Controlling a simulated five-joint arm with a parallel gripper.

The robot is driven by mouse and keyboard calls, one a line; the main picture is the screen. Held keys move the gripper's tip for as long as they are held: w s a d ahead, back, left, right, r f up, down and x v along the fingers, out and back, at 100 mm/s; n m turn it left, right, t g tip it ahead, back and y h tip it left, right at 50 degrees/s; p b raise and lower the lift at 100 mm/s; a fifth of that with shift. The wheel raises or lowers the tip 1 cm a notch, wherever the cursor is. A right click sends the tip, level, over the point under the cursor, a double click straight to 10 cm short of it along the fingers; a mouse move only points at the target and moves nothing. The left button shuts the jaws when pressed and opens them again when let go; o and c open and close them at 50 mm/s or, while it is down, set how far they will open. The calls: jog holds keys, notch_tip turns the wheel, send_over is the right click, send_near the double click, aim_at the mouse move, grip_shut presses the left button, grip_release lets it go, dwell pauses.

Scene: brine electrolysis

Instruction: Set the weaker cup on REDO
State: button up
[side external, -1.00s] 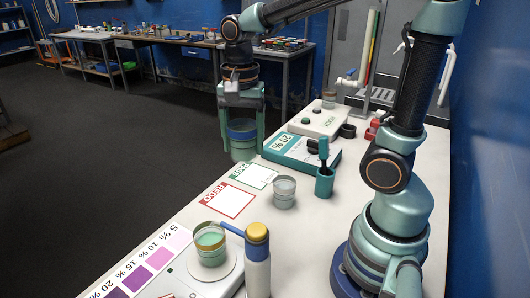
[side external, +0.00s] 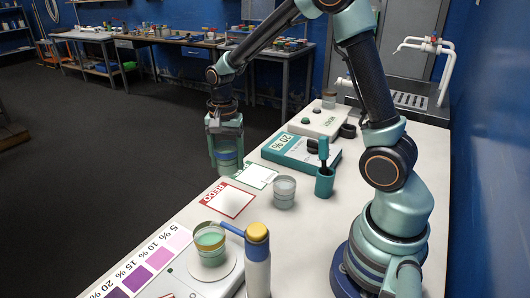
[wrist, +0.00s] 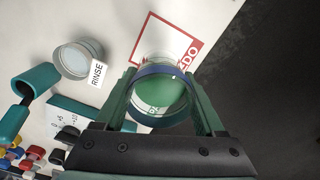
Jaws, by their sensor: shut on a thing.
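My gripper (side external: 226,150) is shut on a blue-banded cup (side external: 228,164), held upright at the table's left edge, beside the green-framed card (side external: 257,175). The wrist view shows this cup (wrist: 158,108) between the fingers, with green inside. The red-framed REDO card (side external: 229,200) lies bare, nearer the camera than the held cup; in the wrist view REDO (wrist: 140,52) is partly behind the cup. A second cup, gold-banded (side external: 209,250) with green liquid, stands on a round pale plate at the front.
A greyish cup (side external: 284,193) stands right of REDO, by the RINSE label (wrist: 98,74). A teal holder (side external: 325,184), a teal 20% box (side external: 300,152) and a blue-and-white bottle with a side arm (side external: 257,265) stand nearby. A purple colour chart (side external: 138,275) lies front left.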

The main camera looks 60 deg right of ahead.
notch_tip(320, 180, down, 10)
jog(key=shift+f, duration=0.1)
dwell(0.4)
jog(key=shift+f, duration=0.1)
jog(key=o, duration=1.6)
jog(key=shift+c, duration=0.2)
